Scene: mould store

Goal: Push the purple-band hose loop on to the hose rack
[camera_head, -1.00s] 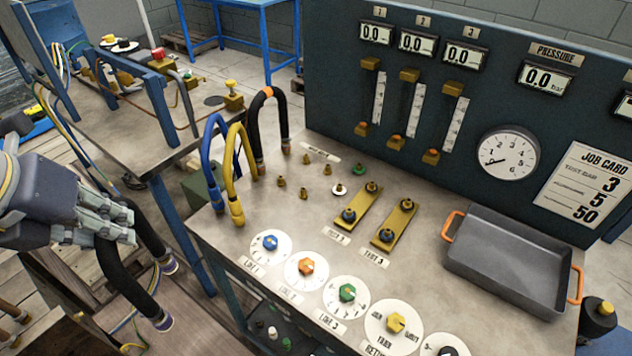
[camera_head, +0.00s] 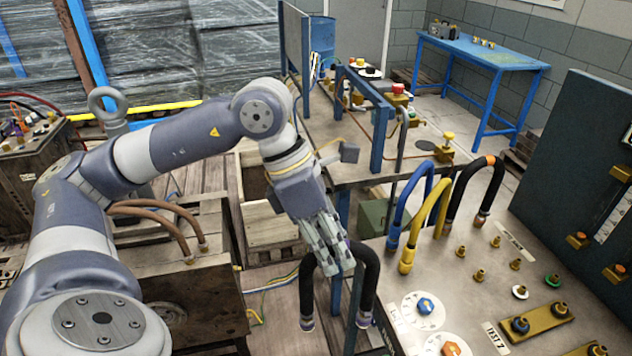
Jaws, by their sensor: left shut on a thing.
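The loop hangs in the air with both ends down, left of the grey bench's near-left edge. I cannot tell for certain which fixture is the hose rack. A wooden stand (camera_head: 150,285) at left carries brown hose loops (camera_head: 165,213) on brass fittings. My right gripper is out of view.
On the grey bench (camera_head: 450,290) stand a blue loop (camera_head: 402,203), a yellow loop (camera_head: 437,215) and an orange-band black loop (camera_head: 476,187). Brass fittings, dials and a gauge panel (camera_head: 580,180) lie to the right. A second bench (camera_head: 335,150) stands behind my gripper.

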